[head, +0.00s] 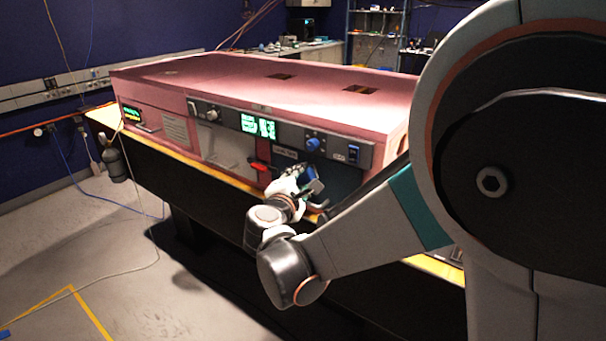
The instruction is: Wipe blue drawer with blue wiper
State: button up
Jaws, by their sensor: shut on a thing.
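A pink foam enclosure (250,85) stands on a long bench. A dark blue panel, seemingly the front of the blue drawer (345,180), shows low on its front, right of centre. My gripper (311,184) is in front of this panel's left part. It is shut on a small grey-blue thing (317,187), seemingly the wiper, at the fingers. It is too small to make out the wiper's shape or whether it touches the drawer. My gripper and wrist hide the drawer's lower left part.
A control strip with green displays (258,126) and a blue knob (313,144) runs above the drawer. A red handle (262,168) is left of my gripper. The bench's yellow edge (233,181) runs below. A grey cylinder (113,160) hangs at left. The floor at left is mostly open.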

jog(key=shift+w+a, duration=0.25)
jog(key=shift+a, duration=0.1)
jog(key=s+a, duration=0.3)
jog(key=s, duration=0.1)
jog(key=shift+s+a, duration=0.35)
jog(key=shift+s, duration=0.05)
jog(key=shift+s, duration=0.1)
dwell(0.3)
jog(key=shift+s+a, duration=0.9)
jog(key=shift+s, duration=0.2)
